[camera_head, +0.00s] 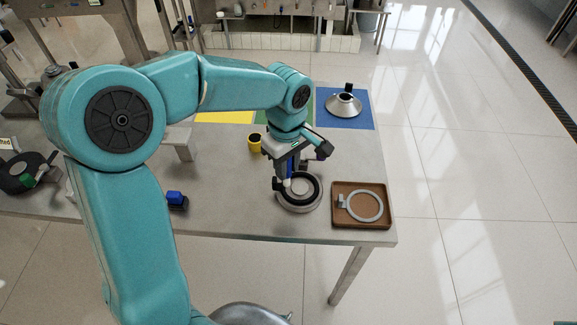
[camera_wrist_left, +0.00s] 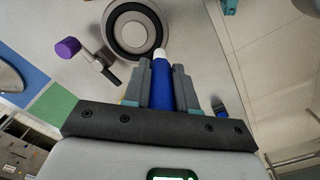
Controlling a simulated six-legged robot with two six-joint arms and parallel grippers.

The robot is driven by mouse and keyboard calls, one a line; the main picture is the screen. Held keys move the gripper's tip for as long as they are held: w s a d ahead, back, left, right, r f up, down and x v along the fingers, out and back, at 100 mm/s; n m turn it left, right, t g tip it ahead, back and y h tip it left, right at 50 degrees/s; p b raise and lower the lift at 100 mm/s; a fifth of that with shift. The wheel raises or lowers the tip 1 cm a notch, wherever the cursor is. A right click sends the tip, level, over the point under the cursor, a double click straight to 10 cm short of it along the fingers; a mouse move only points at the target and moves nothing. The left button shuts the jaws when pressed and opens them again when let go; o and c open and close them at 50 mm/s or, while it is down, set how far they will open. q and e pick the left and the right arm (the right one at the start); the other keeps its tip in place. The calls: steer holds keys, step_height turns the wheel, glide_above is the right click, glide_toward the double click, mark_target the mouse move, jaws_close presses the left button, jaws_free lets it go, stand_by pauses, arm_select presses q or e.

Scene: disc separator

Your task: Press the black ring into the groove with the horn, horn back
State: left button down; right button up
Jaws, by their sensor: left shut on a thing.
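The black ring (camera_head: 319,188) lies on a round grey metal base (camera_head: 303,209) near the table's front right; it also shows in the wrist view (camera_wrist_left: 121,38). Whether it sits fully in the groove I cannot tell. My left gripper (camera_head: 284,181) is shut on a blue tool with a white tip, which looks like the horn (camera_wrist_left: 163,85). The horn points down at the left part of the ring in the head view. Its white tip appears beside the ring's edge in the wrist view; contact is unclear. My right gripper is not in view.
A brown tray (camera_head: 361,225) with a grey ring stands right of the base. A purple-ended tool (camera_wrist_left: 68,48) lies close by. A yellow cup (camera_head: 255,143) and a metal cone (camera_head: 343,106) on a blue mat stand behind. A blue block (camera_head: 175,198) is left.

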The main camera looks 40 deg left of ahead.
mark_target(288, 173)
arm_select(q)
steer(key=shift+w+a, duration=0.1)
steer(key=shift+a, duration=0.1)
steer(key=shift+d, duration=0.35)
steer(key=shift+d+f+b, duration=0.1)
steer(key=shift+f+b, duration=0.15)
steer(key=shift+b, duration=0.2)
steer(key=shift+a+f+b, duration=0.2)
steer(key=shift+f+b, duration=0.25)
steer(key=shift+f, duration=0.15)
steer(key=shift+a+f+b, duration=0.2)
steer(key=shift+f+b, duration=0.25)
steer(key=shift+f, duration=0.1)
steer(key=shift+d+f, duration=0.1)
steer(key=shift+d, duration=0.15)
steer(key=shift+a, duration=0.15)
